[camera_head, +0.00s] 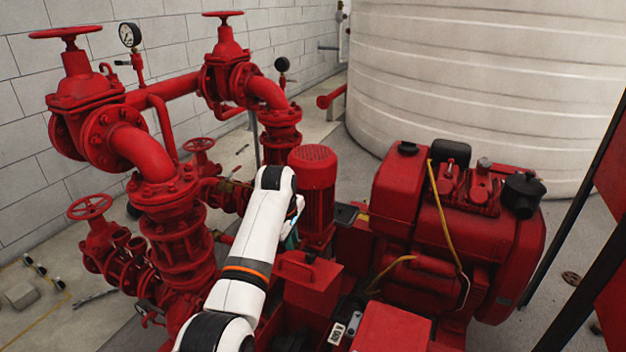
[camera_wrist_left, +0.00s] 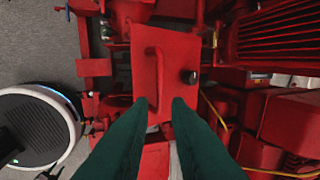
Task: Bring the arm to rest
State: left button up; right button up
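My left arm, white with an orange band, reaches in from the bottom of the head view over the red pump set. My left gripper (camera_head: 292,238) is mostly hidden there behind the wrist; only a little dark green shows. In the left wrist view, the left gripper (camera_wrist_left: 160,104) has two dark green fingers, apart with nothing between them. Beyond the fingertips is a red box (camera_wrist_left: 143,58) with a bar handle (camera_wrist_left: 155,78) and a black knob (camera_wrist_left: 189,76). I cannot tell the gap between fingertips and box. My right gripper is not in view.
A red engine (camera_head: 455,230) with yellow cables stands to the right. Red valves and pipes (camera_head: 165,190) with handwheels and gauges crowd the left. A vertical red motor (camera_head: 314,190) stands close beside my wrist. A large white tank (camera_head: 480,85) is behind. Some floor (camera_head: 60,270) is open at left.

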pick_arm(q)
jog(key=s+a+f+m+y, duration=0.1)
jog(key=s+a+f+m, duration=0.35)
jog(key=s+f, duration=0.45)
jog(key=s+a+f+m, duration=0.3)
jog(key=s+a+f, duration=0.3)
jog(key=s, duration=0.5)
jog(key=s+d+r+m+t, duration=0.1)
jog(key=s+r+m, duration=0.2)
jog(key=s+m, duration=1.3)
jog(key=s+f+n+g+p, duration=0.1)
jog(key=s+f+n, duration=0.3)
jog(key=f, duration=0.8)
jog(key=s+f+n+p, duration=0.1)
jog(key=s+f+n, duration=0.25)
jog(key=f, duration=0.75)
jog(key=s+a+f+g+p, duration=0.1)
jog(key=s+a+f, duration=0.1)
jog(key=s+f, duration=1.4)
jog(key=shift+s+a+g, duration=0.3)
jog(key=shift+s+a, duration=0.1)
jog(key=shift+s, duration=0.25)
